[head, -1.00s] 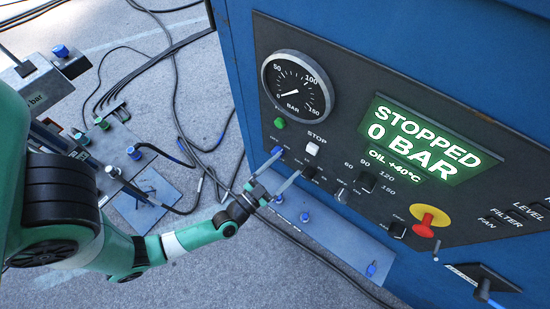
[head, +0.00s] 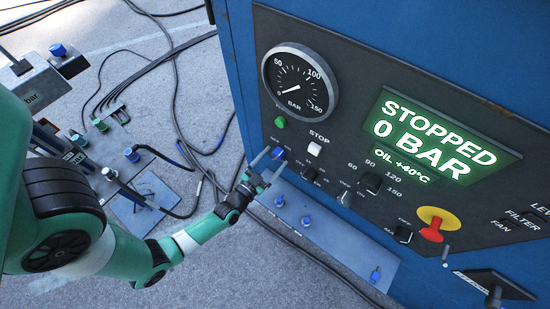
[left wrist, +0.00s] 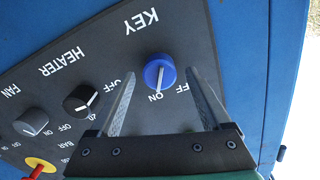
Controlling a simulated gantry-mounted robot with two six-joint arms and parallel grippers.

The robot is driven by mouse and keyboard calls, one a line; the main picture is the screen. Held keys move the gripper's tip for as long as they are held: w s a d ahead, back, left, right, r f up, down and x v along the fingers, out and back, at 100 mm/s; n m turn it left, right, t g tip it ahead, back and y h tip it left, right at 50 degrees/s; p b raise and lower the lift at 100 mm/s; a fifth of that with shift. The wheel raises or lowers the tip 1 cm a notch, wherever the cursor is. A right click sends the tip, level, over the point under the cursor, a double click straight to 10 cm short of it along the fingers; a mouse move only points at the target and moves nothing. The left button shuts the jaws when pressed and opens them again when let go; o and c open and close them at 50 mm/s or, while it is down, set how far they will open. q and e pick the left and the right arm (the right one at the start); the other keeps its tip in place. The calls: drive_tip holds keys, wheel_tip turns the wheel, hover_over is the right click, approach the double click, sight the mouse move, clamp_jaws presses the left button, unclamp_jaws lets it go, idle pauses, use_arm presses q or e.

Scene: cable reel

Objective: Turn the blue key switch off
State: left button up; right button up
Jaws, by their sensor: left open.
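The blue key switch (left wrist: 160,72) is a round knob on the dark panel under the word KEY. Its white line points at the ON label in the left wrist view; an OFF label is beside it. In the head view the blue switch (head: 278,152) shows small at the panel's lower left, partly behind a finger. My left gripper (head: 276,157) is open in front of it. In the left wrist view the left gripper (left wrist: 161,73) has one finger on each side of the knob, apart from it. My right gripper is in neither view.
The panel carries a heater knob (left wrist: 81,98), a fan knob (left wrist: 31,122), a pressure gauge (head: 300,83) and a red emergency button (head: 433,230). The display (head: 430,137) reads STOPPED, 0 BAR. A ledge (head: 335,235) with blue fittings lies below. Cables cross the floor.

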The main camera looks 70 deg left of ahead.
use_arm(q)
drive_tip(key=shift+w+a, duration=0.3)
drive_tip(key=shift+w, duration=0.2)
clamp_jaws()
drive_tip(key=shift+n, duration=0.3)
drive_tip(key=n+b, duration=0.2)
drive_tip(key=n, duration=0.3)
drive_tip(key=shift+s+n, duration=0.1)
drive_tip(key=shift+n, duration=0.2)
drive_tip(key=n+b, duration=0.1)
drive_tip(key=n, duration=0.4)
drive_tip(key=shift+a+n, duration=0.1)
drive_tip(key=shift+n, duration=0.2)
